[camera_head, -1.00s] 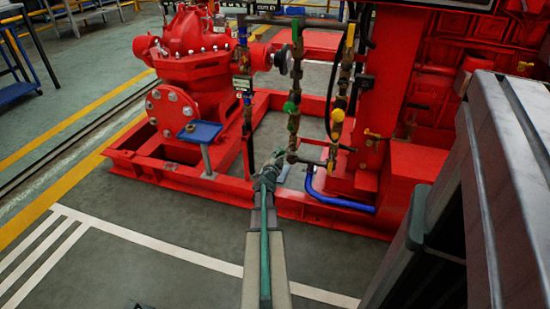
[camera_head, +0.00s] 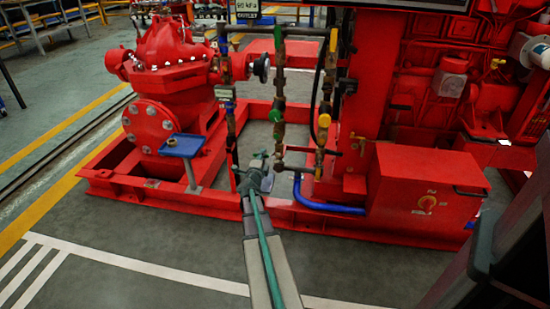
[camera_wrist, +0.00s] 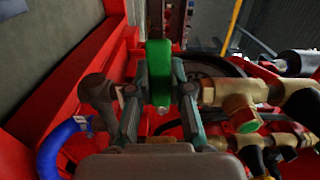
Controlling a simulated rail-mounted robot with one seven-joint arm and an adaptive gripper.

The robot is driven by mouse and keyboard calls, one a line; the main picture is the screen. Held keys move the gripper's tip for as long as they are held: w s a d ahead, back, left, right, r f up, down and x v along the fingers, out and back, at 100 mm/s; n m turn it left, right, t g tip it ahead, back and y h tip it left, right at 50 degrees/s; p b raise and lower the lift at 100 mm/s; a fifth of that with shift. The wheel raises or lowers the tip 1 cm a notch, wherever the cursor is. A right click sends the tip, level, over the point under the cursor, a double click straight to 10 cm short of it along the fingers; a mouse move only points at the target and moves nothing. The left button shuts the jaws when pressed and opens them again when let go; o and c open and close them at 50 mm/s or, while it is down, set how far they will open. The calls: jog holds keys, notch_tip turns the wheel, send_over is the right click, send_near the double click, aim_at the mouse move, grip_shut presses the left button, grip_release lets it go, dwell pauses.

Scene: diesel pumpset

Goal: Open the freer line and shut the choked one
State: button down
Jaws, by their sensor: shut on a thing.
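My gripper (camera_wrist: 158,110) has its two fingers on either side of a green handle (camera_wrist: 158,70) in the wrist view and is shut on it. In the head view my gripper (camera_head: 257,162) is low at the front of the pipework, and its fingers hide what they hold. A brass pipe line with green valve handles (camera_head: 275,115) stands just right of it. Another line with yellow valve handles (camera_head: 324,120) stands further right. A line with blue handles (camera_head: 228,105) stands to the left. The small sign (camera_head: 245,10) above reads about 95 kPa, outlet.
A red pump (camera_head: 165,60) stands on a red base frame (camera_head: 130,188) at left, with a blue tray on a post (camera_head: 182,145). A blue hose (camera_head: 325,208) curves below the pipes. A red box (camera_head: 430,190) stands at right. The floor in front is clear.

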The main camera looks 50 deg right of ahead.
dwell(0.4)
jog(key=c, duration=1)
grip_release()
jog(key=shift+c, duration=0.2)
jog(key=v, duration=1.2)
